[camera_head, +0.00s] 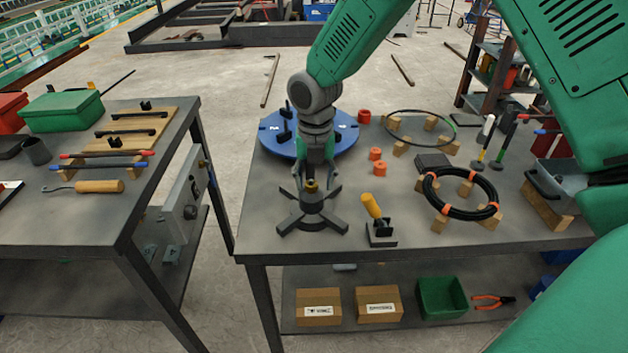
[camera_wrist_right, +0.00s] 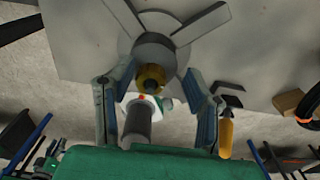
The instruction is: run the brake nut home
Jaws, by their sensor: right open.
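The brake nut appears to be the small brass-yellow piece (camera_head: 311,186) at the centre of a dark hub with flat splayed arms (camera_head: 312,211) near the table's front left. In the right wrist view the nut (camera_wrist_right: 151,78) sits over the round centre of the hub (camera_wrist_right: 153,50). My right gripper (camera_head: 318,181) points down over the hub. Its two fingers stand apart on either side of the nut in the right wrist view (camera_wrist_right: 151,84), with visible gaps. Whether the fingertips reach down to the nut's level is hard to tell. My left gripper is out of view.
A yellow-handled tool (camera_head: 371,206) stands just right of the hub. A blue disc (camera_head: 346,140) lies behind my right wrist. A black cable coil (camera_head: 460,194) on wooden blocks is farther right. The table's front edge (camera_head: 400,252) is close to the hub.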

